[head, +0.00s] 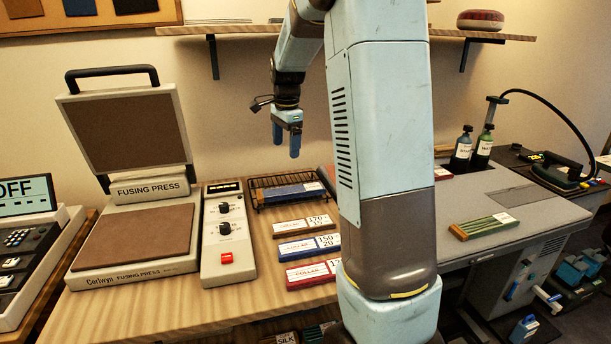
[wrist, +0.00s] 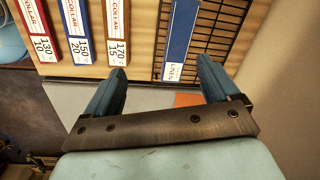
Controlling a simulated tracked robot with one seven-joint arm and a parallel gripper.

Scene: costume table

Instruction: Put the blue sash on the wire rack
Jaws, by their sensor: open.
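A long blue strip with a white label at one end, which looks like the blue sash (head: 288,192), lies on the black wire rack (head: 256,183). In the wrist view the blue sash (wrist: 181,38) lies along one side of the wire rack (wrist: 222,38), its label towards my gripper. My gripper (head: 286,146) is above the rack in the head view, apart from it. In the wrist view my gripper (wrist: 160,88) has its fingers spread with nothing between them. The label seems to read "LINEN".
Brown, blue and red labelled collar strips (head: 310,247) lie in front of the rack. A fusing press (head: 135,190) and its control box (head: 228,235) stand to the left. A green strip (head: 483,226) lies on the grey table at right, with bottles (head: 463,150) and an iron (head: 560,172) behind.

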